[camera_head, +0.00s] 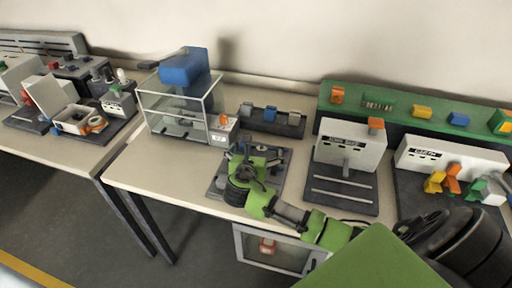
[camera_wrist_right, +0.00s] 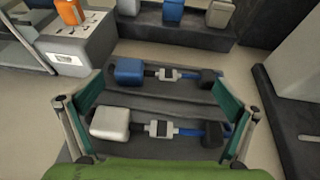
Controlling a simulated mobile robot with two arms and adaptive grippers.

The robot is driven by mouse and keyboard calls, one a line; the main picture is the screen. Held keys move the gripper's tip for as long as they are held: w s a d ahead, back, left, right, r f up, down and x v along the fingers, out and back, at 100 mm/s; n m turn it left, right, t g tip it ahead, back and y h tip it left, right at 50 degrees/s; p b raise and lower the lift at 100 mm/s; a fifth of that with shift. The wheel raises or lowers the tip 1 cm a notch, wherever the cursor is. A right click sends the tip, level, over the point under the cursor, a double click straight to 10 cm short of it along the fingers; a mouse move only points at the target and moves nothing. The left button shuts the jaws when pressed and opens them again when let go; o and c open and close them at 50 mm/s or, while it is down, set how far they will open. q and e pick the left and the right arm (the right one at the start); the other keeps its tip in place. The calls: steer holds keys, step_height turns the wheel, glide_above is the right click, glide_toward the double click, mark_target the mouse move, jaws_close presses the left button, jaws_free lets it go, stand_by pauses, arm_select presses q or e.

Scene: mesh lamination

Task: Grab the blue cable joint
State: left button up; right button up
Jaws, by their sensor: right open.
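A blue-ended cable joint (camera_wrist_right: 128,71) lies across the far part of a dark tray (camera_wrist_right: 185,103) in the right wrist view. It has a blue block at left, a pale piece mid-cable and a black end at right. A second joint with a silver-white block (camera_wrist_right: 110,123) lies nearer, parallel to it. My right gripper (camera_wrist_right: 160,88) is open above the tray, its fingers to the left and right of the joints, holding nothing. In the head view my right gripper (camera_head: 246,158) is over the tray (camera_head: 278,170) and hides most of it. My left gripper is out of view.
Behind the tray stands a dark holder (camera_head: 270,122) with blue and grey blocks. A clear box (camera_head: 180,115) with a blue top and a small grey unit (camera_head: 223,130) stand to the left. A white panel device (camera_head: 350,145) stands to the right.

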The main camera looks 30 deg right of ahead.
steer(key=shift+w+d+f, duration=0.35)
steer(key=shift+w+d, duration=0.05)
steer(key=shift+w, duration=0.05)
steer(key=c, duration=2.8)
steer(key=shift+o, duration=0.2)
steer(key=shift+r, duration=0.1)
steer(key=shift+r, duration=0.1)
